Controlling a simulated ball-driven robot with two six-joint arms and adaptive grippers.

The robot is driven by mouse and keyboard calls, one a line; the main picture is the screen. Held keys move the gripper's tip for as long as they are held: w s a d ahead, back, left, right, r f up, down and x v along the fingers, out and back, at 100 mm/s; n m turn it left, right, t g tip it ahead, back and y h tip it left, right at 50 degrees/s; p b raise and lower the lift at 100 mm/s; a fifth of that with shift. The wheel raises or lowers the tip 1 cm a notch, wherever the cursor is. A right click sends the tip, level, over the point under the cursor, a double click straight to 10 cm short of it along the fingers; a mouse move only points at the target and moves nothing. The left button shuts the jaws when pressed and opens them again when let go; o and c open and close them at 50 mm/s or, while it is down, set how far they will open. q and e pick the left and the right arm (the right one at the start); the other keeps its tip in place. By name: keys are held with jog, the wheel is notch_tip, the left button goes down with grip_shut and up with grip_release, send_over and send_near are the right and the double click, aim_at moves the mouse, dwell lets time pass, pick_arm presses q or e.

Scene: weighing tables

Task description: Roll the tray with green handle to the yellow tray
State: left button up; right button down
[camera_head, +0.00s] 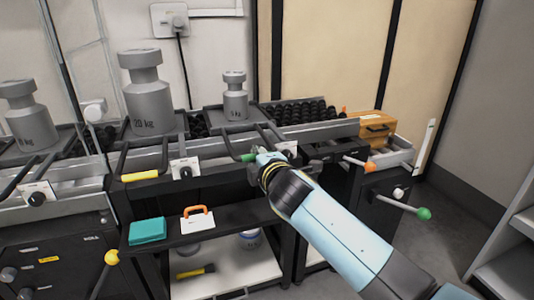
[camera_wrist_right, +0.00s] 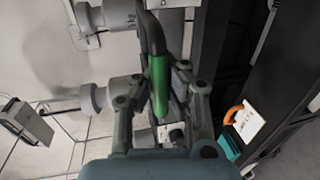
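The tray with the green handle (camera_head: 213,117) carries a 5 kg weight (camera_head: 235,98) at the middle of the head view. Its green handle (camera_head: 247,158) points toward me and also shows in the right wrist view (camera_wrist_right: 159,86). My right gripper (camera_head: 262,160) is at this handle. In the right wrist view its fingers are drawn in on both sides of the green grip and appear shut on it. The tray with the yellow handle (camera_head: 140,176) stands to the left, under a 20 kg weight (camera_head: 147,100). My left gripper is not in view.
Black rollers (camera_head: 300,112) line the bench, with a wooden box (camera_head: 376,127) at the right. A third weight (camera_head: 28,120) stands at far left. A lower shelf holds a teal item (camera_head: 148,231) and an orange-handled item (camera_head: 198,221). A green-knobbed lever (camera_head: 423,213) sticks out at right.

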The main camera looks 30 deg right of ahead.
aim_at(243, 157)
jog(key=a, duration=0.3)
jog(key=shift+w+f, duration=0.15)
jog(key=shift+f, duration=0.25)
jog(key=shift+a, duration=0.2)
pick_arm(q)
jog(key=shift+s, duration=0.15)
pick_arm(e)
jog(key=shift+w, duration=0.1)
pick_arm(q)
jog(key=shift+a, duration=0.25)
pick_arm(e)
jog(key=c, duration=1.6)
grip_release()
jog(key=shift+r, duration=0.15)
jog(key=shift+c, duration=0.2)
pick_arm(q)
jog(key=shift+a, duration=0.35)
pick_arm(e)
jog(key=o, duration=0.3)
jog(key=shift+r, duration=0.15)
